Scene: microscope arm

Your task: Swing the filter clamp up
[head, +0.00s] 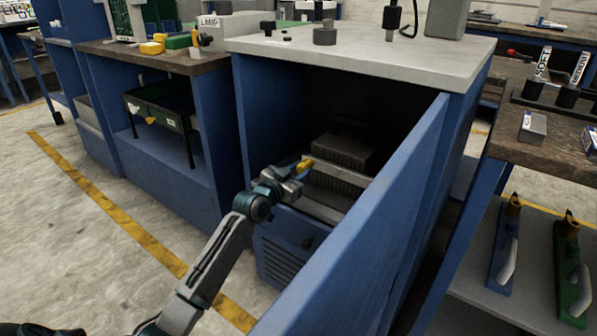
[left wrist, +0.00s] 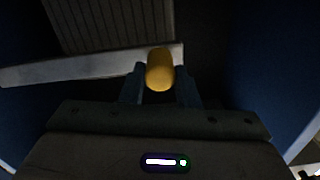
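The filter clamp (head: 342,173) is a pale metal bar lying across the front of a dark ribbed filter unit inside the open blue cabinet. It has a yellow grip at its left end (head: 304,165). In the left wrist view the yellow grip (left wrist: 160,70) stands between my two fingers, and the pale bar (left wrist: 60,72) runs off to the left behind it. My left gripper (head: 296,174) is closed around the grip, with a finger against each side. The fingertips are partly dark in the wrist view. My right gripper is in neither view.
The open blue cabinet door (head: 375,215) stands close on the right of my left arm. The cabinet's left wall (head: 268,115) and its pale top (head: 365,50) bound the opening. A wooden workbench (head: 545,145) is at the right. The floor (head: 75,230) at left is clear.

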